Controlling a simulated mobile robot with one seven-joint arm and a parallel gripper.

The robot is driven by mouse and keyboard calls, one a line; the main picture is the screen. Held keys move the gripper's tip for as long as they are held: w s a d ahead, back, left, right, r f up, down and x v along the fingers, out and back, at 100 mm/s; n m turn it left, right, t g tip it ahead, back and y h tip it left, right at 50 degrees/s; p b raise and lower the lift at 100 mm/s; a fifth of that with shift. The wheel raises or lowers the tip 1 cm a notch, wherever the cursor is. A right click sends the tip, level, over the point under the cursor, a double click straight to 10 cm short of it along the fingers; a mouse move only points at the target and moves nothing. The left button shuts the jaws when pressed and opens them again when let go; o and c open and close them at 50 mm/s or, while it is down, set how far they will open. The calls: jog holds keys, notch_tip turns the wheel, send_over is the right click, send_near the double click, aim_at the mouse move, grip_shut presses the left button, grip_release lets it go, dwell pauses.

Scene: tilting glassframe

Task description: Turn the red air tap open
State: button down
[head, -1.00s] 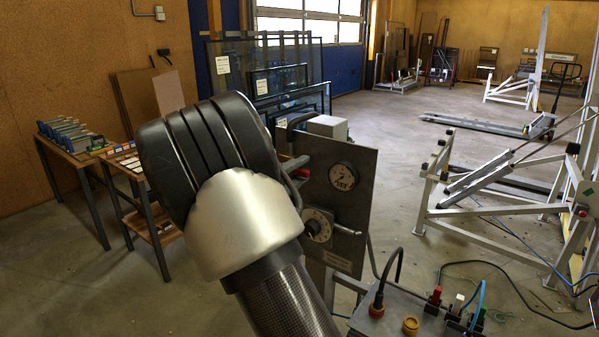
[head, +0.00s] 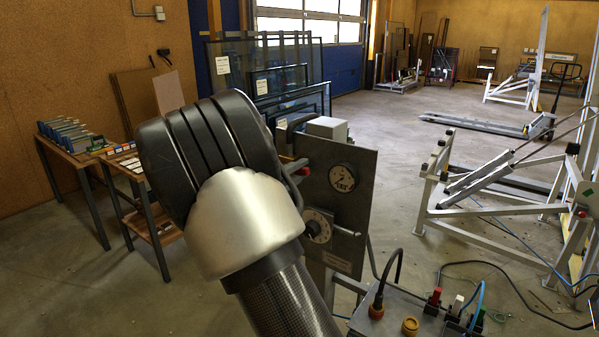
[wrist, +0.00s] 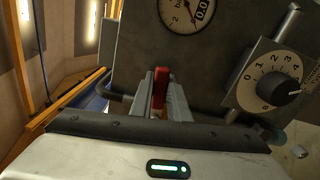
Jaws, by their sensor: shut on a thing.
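The red air tap (wrist: 160,84) shows in the wrist view as a red lever on the grey panel (wrist: 222,70). My gripper (wrist: 161,103) is shut on it, one finger on each side. In the head view my wrist and arm hide most of the tap and the fingers. Only a small red patch shows beside my wrist, at the left edge of the panel (head: 352,215).
A round pressure gauge (head: 341,178) and a numbered dial (head: 318,226) sit on the panel near my gripper. A bent bar (wrist: 115,96) is left of the fingers. A box with cables (head: 390,318) stands at lower right. Open floor lies behind.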

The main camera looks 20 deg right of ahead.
jog(key=n, duration=0.1)
jog(key=r+n+p, duration=0.2)
jog(key=n, duration=0.1)
jog(key=shift+w+a, duration=0.2)
jog(key=shift+w, duration=0.05)
jog(key=shift+w+a+r+n+p, duration=0.25)
jog(key=shift+n+p, duration=0.25)
jog(key=shift+n, duration=0.3)
jog(key=shift+w+r+n+p, duration=0.15)
jog(key=shift+r+n+p, duration=0.15)
jog(key=shift+n+p, duration=0.35)
jog(key=shift+n, duration=0.25)
jog(key=c, duration=1.7)
grip_release()
jog(key=shift+r, duration=0.1)
